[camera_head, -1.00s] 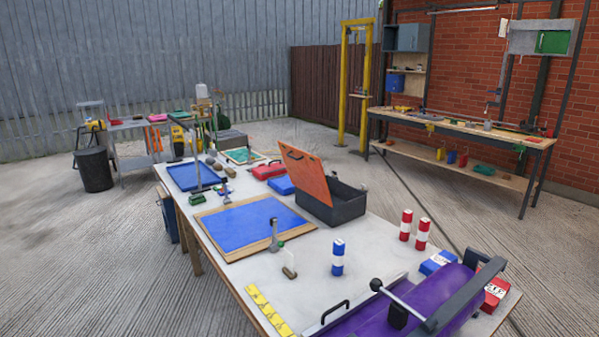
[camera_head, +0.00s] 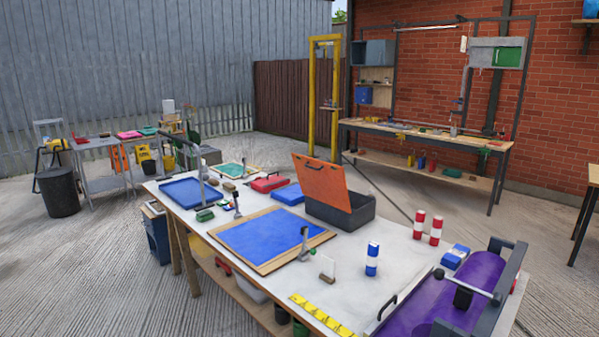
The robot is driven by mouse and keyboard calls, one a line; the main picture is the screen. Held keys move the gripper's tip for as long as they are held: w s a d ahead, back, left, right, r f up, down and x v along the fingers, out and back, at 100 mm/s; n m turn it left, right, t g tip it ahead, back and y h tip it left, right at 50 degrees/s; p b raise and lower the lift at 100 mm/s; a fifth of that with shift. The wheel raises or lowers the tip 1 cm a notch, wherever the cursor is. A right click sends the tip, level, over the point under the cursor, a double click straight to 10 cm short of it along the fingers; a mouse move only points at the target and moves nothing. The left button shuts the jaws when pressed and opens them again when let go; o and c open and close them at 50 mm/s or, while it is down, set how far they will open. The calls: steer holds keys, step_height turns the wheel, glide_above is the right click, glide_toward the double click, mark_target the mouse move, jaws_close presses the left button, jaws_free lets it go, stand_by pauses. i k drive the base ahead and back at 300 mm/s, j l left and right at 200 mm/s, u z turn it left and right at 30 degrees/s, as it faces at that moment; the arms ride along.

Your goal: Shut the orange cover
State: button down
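The orange cover (camera_head: 318,183) is the hinged lid of a dark grey box (camera_head: 341,216) on the white table. The cover stands raised and tilted, with a dark handle near its upper edge. The box is open behind and to the right of it, and its inside is mostly hidden. My gripper is not in view.
On the white table (camera_head: 365,295), a blue panel in a wooden frame (camera_head: 262,234) lies in front of the box. Red-and-white cylinders (camera_head: 419,223), a blue-and-white one (camera_head: 372,259) and a purple roller device (camera_head: 440,305) stand to the right. Concrete floor (camera_head: 95,265) is free at left.

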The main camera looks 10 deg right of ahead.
mark_target(324, 182)
steer(key=i+j+z, duration=0.1)
steer(key=j, duration=0.25)
steer(key=i+j+z, duration=0.1)
steer(key=j, duration=0.25)
steer(key=i+j+z, duration=0.1)
steer(key=i+j, duration=0.25)
steer(key=j, duration=0.35)
steer(key=i+j+z, duration=0.15)
steer(key=j, duration=0.2)
steer(key=i+j+z, duration=0.15)
steer(key=i+j, duration=0.15)
steer(key=i+j+z, duration=0.15)
steer(key=i+j, duration=0.2)
steer(key=i+j+z, duration=0.15)
steer(key=j, duration=0.4)
steer(key=i+z, duration=0.1)
steer(key=i, duration=0.4)
steer(key=i+j, duration=0.15)
steer(key=i, duration=0.3)
steer(key=z, duration=0.05)
